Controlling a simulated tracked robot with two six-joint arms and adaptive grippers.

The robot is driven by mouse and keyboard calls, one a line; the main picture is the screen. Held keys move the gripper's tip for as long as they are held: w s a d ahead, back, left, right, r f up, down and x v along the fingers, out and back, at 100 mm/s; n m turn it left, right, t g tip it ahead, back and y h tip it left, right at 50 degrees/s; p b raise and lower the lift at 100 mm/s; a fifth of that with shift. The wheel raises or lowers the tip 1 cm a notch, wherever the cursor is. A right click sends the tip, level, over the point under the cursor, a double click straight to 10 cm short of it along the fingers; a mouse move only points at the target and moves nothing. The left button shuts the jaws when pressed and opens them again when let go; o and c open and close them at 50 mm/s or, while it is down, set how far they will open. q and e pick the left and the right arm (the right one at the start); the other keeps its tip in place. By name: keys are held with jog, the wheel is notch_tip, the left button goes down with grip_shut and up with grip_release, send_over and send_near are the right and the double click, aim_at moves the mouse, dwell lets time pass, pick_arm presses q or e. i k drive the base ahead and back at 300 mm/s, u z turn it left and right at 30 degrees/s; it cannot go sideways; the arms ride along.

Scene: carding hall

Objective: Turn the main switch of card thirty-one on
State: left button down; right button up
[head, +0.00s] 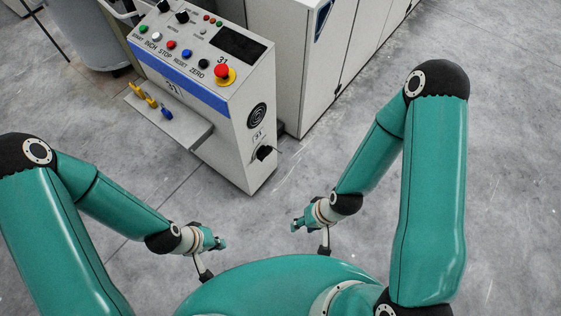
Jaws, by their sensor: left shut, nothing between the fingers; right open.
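The control cabinet of card thirty-one (232,160) stands ahead of me, marked 31 on its top, blue band and side. A black rotary switch (264,153) sits low on its right side face, under a small 31 label; its handle's exact setting is too small to tell. My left gripper (221,243) is shut and empty, low in front of my body. My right gripper (296,224) is open and empty, to its right. Both are in free air, nearer to me than the cabinet and apart from it.
The sloped top panel carries a red emergency button (222,71), coloured push buttons, black knobs and a dark display (237,45). A shelf (170,121) with yellow and blue-handled items juts from the front. A large pale machine (330,50) stands behind. Floor at right is clear.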

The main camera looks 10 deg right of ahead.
aim_at(264, 151)
jog(key=u, duration=0.2)
jog(key=i, duration=0.85)
jog(key=z, duration=0.1)
